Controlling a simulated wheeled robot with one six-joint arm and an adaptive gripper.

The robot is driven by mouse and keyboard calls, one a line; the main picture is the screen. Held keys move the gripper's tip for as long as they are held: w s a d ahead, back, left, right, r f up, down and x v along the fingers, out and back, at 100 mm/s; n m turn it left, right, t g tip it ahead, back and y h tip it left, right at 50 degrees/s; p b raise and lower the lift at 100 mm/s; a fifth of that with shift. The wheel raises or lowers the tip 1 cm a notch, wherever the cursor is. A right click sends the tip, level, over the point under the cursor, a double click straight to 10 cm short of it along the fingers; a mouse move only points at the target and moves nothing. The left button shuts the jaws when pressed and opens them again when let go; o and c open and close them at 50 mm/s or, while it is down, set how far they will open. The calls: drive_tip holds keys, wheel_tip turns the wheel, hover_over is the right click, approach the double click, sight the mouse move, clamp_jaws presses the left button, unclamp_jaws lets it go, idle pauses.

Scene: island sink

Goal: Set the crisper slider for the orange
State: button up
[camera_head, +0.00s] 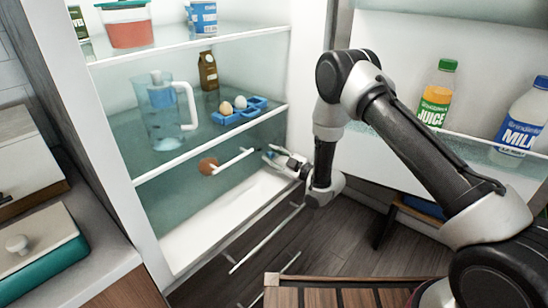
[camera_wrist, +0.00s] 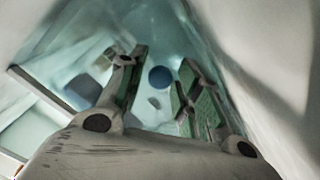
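The brownish-orange round thing, likely the orange (camera_head: 208,165), shows in the head view under the lower glass shelf. A slanted white bar (camera_head: 233,160), possibly the crisper slider's track, runs beside it toward my gripper. I cannot tell whether they touch. My gripper (camera_head: 271,156) is at the right side of the fridge opening, right of the bar's upper end. In the wrist view, its two green-padded fingers (camera_wrist: 161,68) stand apart with nothing held. A dark blue round thing (camera_wrist: 161,78) shows between and beyond them; I cannot tell what it is.
Above, the shelf holds a clear pitcher (camera_head: 163,112), a brown bottle (camera_head: 208,71) and a blue egg tray (camera_head: 240,110). The open door at right holds juice (camera_head: 437,93) and milk (camera_head: 522,119). Thin pale rails (camera_head: 262,240) cross in front of the fridge's white bottom (camera_head: 215,222).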

sight(259, 158)
clamp_jaws()
drive_tip(key=shift+s+a, duration=0.65)
drive_tip(key=shift+s, duration=0.25)
drive_tip(key=shift+s+a, duration=0.65)
drive_tip(key=shift+s, duration=0.2)
drive_tip(key=shift+o, duration=2.2)
unclamp_jaws()
drive_tip(key=shift+a, duration=0.1)
drive_tip(key=v, duration=1.2)
drive_tip(key=shift+s, duration=0.1)
